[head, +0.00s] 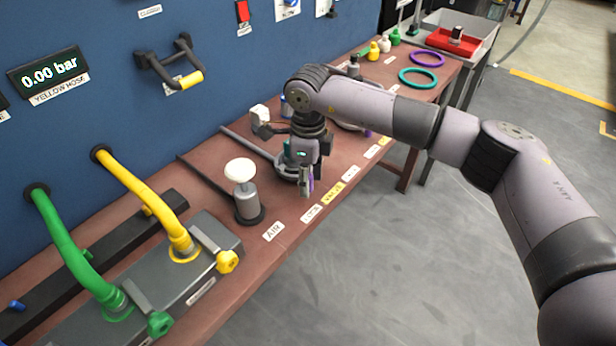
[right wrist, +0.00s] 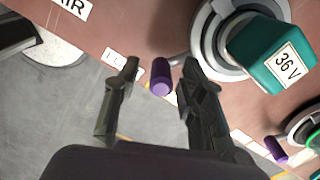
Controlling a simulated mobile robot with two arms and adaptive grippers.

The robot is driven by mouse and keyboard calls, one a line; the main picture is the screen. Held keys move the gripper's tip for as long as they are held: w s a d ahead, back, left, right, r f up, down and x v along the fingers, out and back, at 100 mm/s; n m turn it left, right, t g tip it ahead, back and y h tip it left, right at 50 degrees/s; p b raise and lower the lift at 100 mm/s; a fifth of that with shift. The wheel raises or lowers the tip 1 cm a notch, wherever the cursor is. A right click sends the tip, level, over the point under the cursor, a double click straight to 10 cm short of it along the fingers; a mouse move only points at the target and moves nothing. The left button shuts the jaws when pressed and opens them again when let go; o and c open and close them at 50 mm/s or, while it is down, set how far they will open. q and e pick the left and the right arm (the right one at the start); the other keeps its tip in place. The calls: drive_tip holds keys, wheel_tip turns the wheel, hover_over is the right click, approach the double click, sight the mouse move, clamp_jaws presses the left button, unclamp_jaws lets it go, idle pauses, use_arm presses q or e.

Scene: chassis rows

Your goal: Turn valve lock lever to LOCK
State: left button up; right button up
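A short purple grip (right wrist: 161,76), which looks like the lever's handle, sits at the front of a round grey base (right wrist: 207,40). A teal block marked 36 V (right wrist: 272,55) stands on that base. My right gripper (right wrist: 160,70) is open and points down, with the purple grip between its fingers and a visible gap on each side. In the head view my right gripper (head: 307,184) is low over the bench's front edge, and its wrist hides most of the base. A small white label (right wrist: 122,63) lies beside the left finger; its text is unclear. My left gripper is out of view.
A grey cylinder with a white knob (head: 240,169) stands left of my right gripper. A second purple grip (right wrist: 275,150) is farther along the bench. Green (head: 64,238) and yellow (head: 137,190) hoses are at left. The floor in front (head: 340,280) is clear.

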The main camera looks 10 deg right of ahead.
wheel_tip(320, 180, up, 12)
idle(0.6)
idle(1.3)
